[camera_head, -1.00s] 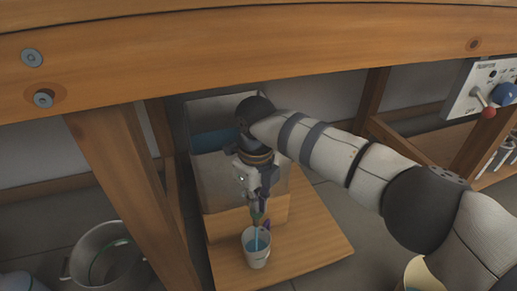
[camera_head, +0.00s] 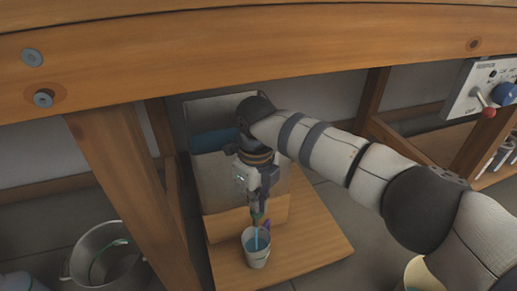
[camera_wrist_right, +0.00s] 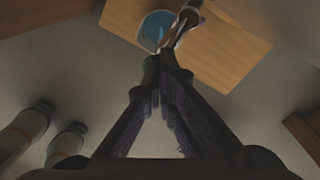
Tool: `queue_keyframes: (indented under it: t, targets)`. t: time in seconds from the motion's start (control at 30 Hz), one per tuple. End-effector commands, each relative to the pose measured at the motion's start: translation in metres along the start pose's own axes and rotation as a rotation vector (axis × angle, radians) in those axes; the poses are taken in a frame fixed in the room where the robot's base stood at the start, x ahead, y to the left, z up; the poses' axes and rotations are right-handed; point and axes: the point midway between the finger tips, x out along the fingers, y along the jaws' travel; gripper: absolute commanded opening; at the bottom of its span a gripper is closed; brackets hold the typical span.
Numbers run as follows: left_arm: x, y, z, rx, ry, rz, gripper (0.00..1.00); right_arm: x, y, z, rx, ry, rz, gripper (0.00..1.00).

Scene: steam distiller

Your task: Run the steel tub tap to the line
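The steel tub (camera_head: 225,180) stands under the bench on a wooden board, with a blue band of water showing on its side. Its small tap (camera_head: 257,217) is low at the front, mostly hidden by my gripper, with a purple part beside it. A white cup (camera_head: 256,258) stands below the tap with a blue stream in it. The wrist view shows blue water in the cup (camera_wrist_right: 150,38). My right gripper (camera_head: 261,203) points down at the tap. Its fingertips are together in the wrist view (camera_wrist_right: 161,57), close to the tap; contact is unclear. My left gripper is out of view.
A thick wooden beam (camera_head: 240,50) crosses above my arm, and a wooden leg (camera_head: 130,180) stands left of the tub. A steel pot (camera_head: 85,265) is at lower left. A switch panel (camera_head: 485,90) is at right. The board (camera_head: 315,245) is clear right of the cup.

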Motion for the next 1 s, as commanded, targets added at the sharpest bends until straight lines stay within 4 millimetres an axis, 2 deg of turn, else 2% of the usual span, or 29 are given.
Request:
queue_keyframes:
  t: [0.53,1.0]
  targets:
    - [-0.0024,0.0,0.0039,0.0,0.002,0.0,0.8,-0.008,-0.0001,-0.0002,0.0,0.0,0.0,0.0]
    - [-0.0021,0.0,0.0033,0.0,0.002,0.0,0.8,-0.0068,0.0001,-0.0001,0.0,0.001,0.0,0.0]
